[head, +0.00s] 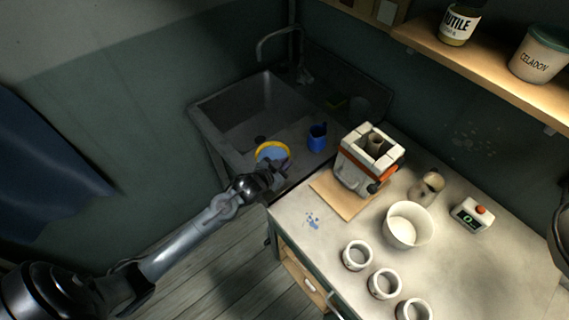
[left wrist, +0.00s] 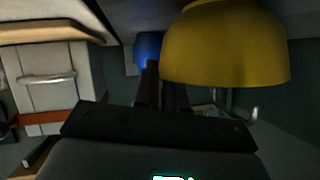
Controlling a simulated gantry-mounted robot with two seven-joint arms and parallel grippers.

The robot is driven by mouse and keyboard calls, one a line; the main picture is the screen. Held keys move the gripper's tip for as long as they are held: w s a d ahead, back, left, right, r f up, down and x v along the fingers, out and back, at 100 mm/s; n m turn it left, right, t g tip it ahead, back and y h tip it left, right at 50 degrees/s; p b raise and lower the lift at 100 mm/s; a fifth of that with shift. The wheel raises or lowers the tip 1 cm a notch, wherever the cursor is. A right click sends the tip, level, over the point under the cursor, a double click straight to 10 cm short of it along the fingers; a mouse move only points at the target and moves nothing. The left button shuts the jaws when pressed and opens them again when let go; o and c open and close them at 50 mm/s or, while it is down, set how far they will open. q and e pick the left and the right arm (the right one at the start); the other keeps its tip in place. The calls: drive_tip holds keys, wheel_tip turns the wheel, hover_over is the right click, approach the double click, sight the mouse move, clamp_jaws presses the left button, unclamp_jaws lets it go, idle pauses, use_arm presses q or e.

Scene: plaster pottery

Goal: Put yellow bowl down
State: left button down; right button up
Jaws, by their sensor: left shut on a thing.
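The yellow bowl (head: 272,153) has a yellow rim and a bluish inside. In the head view it is opening-up at the front right of the sink area, by the counter's left end. My left gripper (head: 266,168) is shut on its near side. In the left wrist view the yellow bowl (left wrist: 225,45) fills the upper right, beside the dark fingers of my left gripper (left wrist: 163,82). The fingertips are partly hidden by the bowl. Whether the bowl touches the surface below cannot be told. My right gripper does not show.
A blue jug (head: 317,137) stands right of the bowl, beside the grey sink (head: 247,105). A small kiln (head: 366,160) stands on a board on the counter. A white bowl (head: 409,226), several small white pots, a brown-and-white jug (head: 427,187) and a scale (head: 472,214) are farther right.

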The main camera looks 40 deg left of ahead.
use_arm(q)
drive_tip(key=c, duration=1.2)
unclamp_jaws()
drive_tip(key=shift+r, duration=0.1)
drive_tip(key=v, duration=1.2)
drive_tip(key=s+d+f+g, duration=0.1)
drive_tip(key=s+d+g, duration=0.3)
drive_tip(key=s, duration=0.5)
drive_tip(key=s+d+f+g, duration=0.1)
drive_tip(key=s+d+g, duration=0.4)
drive_tip(key=s+d, duration=0.2)
drive_tip(key=s+p, duration=0.1)
drive_tip(key=s, duration=0.1)
drive_tip(key=shift+s+d+f+g+h, duration=0.25)
drive_tip(key=shift+d+f+g+h, duration=0.05)
drive_tip(key=shift+d+f, duration=0.05)
